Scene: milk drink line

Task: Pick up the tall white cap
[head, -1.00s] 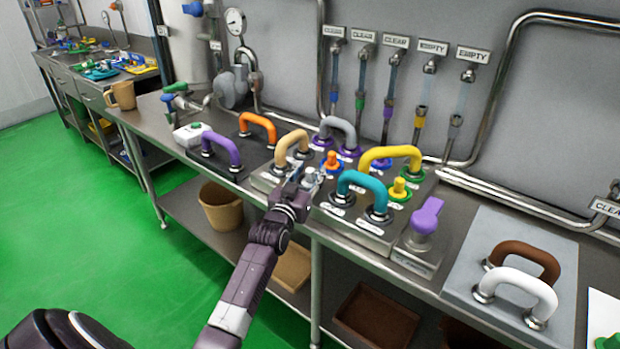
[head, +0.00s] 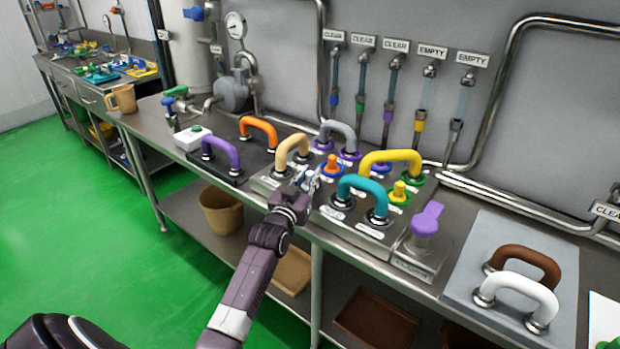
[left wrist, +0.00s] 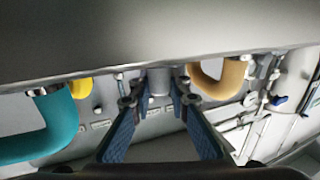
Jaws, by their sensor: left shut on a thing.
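The tall white cap (left wrist: 160,80) shows as a pale grey-white cylinder between my fingertips in the left wrist view. My left gripper (left wrist: 153,104) is shut on it. In the head view my left gripper (head: 306,181) is over the panel between the tan handle (head: 293,145) and the teal handle (head: 362,186). The fingers largely hide the cap there, and I cannot tell whether it still touches its seat. My right gripper is not in view.
An orange-topped cap (head: 332,164) and a yellow cap (head: 398,192) stand close to the right. A yellow handle (head: 391,158) and a grey handle (head: 338,131) rise behind. A purple-topped piece (head: 426,218) is further right. Free room lies above the panel.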

